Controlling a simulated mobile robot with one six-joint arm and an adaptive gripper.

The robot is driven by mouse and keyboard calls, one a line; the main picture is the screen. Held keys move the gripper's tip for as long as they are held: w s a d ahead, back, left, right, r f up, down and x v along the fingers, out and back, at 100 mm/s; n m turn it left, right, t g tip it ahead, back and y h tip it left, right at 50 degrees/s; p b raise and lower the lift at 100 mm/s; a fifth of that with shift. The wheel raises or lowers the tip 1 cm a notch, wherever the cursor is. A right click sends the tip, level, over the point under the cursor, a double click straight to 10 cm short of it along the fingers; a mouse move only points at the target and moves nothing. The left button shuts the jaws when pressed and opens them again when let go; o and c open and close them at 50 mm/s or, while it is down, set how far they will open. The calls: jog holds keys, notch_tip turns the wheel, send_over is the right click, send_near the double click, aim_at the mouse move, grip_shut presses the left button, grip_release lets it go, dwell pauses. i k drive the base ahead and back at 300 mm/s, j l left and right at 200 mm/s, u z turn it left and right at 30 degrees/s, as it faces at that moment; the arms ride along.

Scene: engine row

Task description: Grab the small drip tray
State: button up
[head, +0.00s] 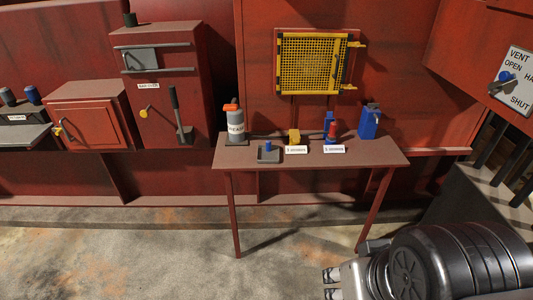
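The small drip tray (262,160) is a dark, shallow, square tray on the left part of the red-brown table (380,158). A small blue object (268,146) stands in or just behind it; I cannot tell which. My gripper (332,284) is at the bottom of the head view, low in front of the table and well apart from the tray. Its two fingers point left with a gap between them, and nothing shows in the gap.
A grey bottle with an orange top (235,127) stands left of the tray. White labels (297,150) lie at the front. A yellow mesh guard (314,63) hangs behind.

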aim_at(268, 153)
jog(key=i+z, duration=0.1)
jog(key=i, duration=0.4)
jog(key=i+z, duration=0.15)
jog(key=i, duration=0.4)
jog(key=i+j+z, duration=0.1)
jog(key=i, duration=0.4)
jog(key=i+j+z, duration=0.1)
jog(key=i+j, duration=0.15)
jog(key=i, duration=0.25)
